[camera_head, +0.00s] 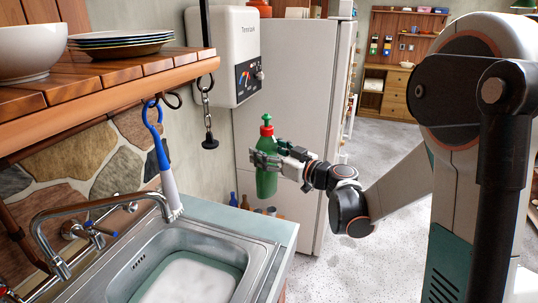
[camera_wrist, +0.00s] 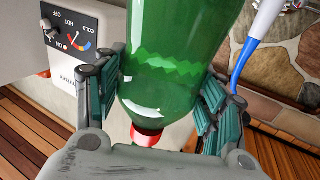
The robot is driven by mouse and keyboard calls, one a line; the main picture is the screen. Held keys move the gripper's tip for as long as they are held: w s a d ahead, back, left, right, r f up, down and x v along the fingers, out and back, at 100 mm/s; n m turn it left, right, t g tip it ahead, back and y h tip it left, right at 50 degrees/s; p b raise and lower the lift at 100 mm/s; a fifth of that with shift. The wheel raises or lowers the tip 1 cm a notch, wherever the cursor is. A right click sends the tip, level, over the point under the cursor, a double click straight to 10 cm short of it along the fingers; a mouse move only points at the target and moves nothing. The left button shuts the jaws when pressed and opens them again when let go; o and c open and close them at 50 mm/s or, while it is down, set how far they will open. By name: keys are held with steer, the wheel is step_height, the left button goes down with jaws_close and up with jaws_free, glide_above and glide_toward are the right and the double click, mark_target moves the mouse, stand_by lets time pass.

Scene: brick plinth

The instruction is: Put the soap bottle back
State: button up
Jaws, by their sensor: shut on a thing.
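The soap bottle (camera_head: 266,178) is green with a red collar and a green pump top. It is upright in the air in the head view, beyond the sink's right rear corner. My gripper (camera_head: 267,160) is shut around the bottle's upper body. In the wrist view the green bottle (camera_wrist: 170,60) fills the middle between the two finger pads, with its red collar at the lower centre. My gripper's fingers (camera_wrist: 155,100) lie on both sides of it. The pump top is mostly hidden in the wrist view.
A steel sink (camera_head: 262,262) with foamy water is set in a pale counter (camera_head: 262,226). A wooden shelf (camera_head: 120,75) with plates and a bowl overhangs at left. A blue-handled brush (camera_head: 165,165) hangs from it. A white heater (camera_head: 222,55) and fridge (camera_head: 290,100) stand behind.

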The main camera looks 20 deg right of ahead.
mark_target(273, 193)
step_height(273, 193, down, 14)
steer(key=b, duration=0.4)
steer(key=shift+f, duration=0.2)
steer(key=shift+f+b, duration=0.1)
steer(key=shift+b, duration=0.3)
steer(key=o, duration=2)
steer(key=shift+r+p, duration=0.25)
steer(key=shift+p, duration=0.05)
steer(key=v, duration=1.2)
steer(key=shift+f, duration=0.1)
